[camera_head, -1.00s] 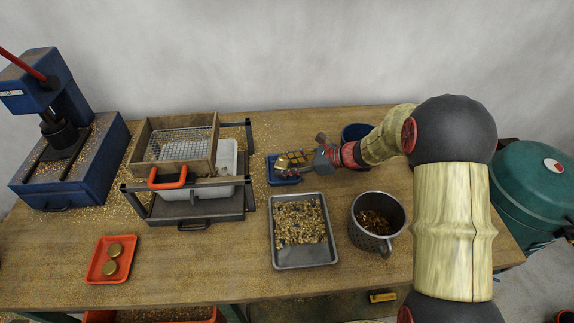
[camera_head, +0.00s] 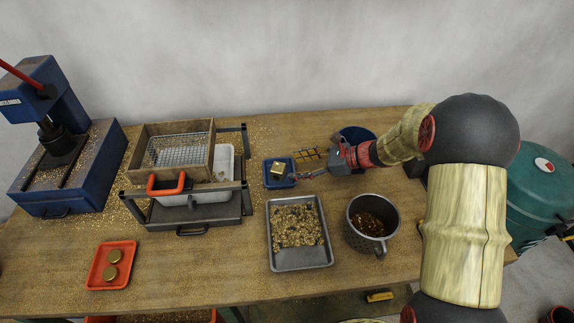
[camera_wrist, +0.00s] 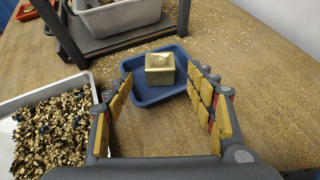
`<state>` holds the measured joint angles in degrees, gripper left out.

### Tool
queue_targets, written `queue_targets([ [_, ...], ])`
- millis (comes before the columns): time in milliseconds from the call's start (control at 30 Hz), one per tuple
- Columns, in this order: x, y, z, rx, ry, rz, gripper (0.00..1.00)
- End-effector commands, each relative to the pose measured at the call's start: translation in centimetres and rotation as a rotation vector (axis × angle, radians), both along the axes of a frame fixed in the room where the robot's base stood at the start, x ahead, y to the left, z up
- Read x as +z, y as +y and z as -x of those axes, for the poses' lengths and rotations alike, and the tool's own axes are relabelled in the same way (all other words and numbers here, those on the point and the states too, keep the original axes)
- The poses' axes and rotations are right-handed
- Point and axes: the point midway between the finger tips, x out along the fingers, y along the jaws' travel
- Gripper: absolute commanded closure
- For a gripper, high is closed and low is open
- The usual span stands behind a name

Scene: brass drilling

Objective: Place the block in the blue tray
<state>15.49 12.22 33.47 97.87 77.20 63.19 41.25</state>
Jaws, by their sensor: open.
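The brass block (camera_head: 278,169) sits in the small blue tray (camera_head: 279,184) near the middle back of the table. In the wrist view the block (camera_wrist: 160,69) stands upright on the floor of the tray (camera_wrist: 150,97), toward its far side. My gripper (camera_head: 303,166) is to the right of the tray, with its fingers spread and pointing left at it. In the wrist view my gripper (camera_wrist: 160,88) is open and empty. The block lies beyond the fingertips, apart from both fingers.
A grey metal tray (camera_head: 302,267) of brass chips and a steel mug (camera_head: 368,247) stand in front of my arm. A sieve stand (camera_head: 172,164) is to the left. A dark blue container (camera_head: 357,132) is partly hidden behind my wrist. An orange tray (camera_head: 127,246) holds brass discs.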

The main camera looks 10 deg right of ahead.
Motion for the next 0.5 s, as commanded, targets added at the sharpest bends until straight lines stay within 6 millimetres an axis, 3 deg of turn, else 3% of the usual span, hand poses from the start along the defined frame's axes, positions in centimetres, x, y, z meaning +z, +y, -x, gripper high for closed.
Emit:
queue_targets([
  [200,2.1,-3.2,1.3,-0.002,0.000,-0.001,0.44],
  [500,2.9,-4.7,2.1,0.001,0.000,0.000,0.44],
])
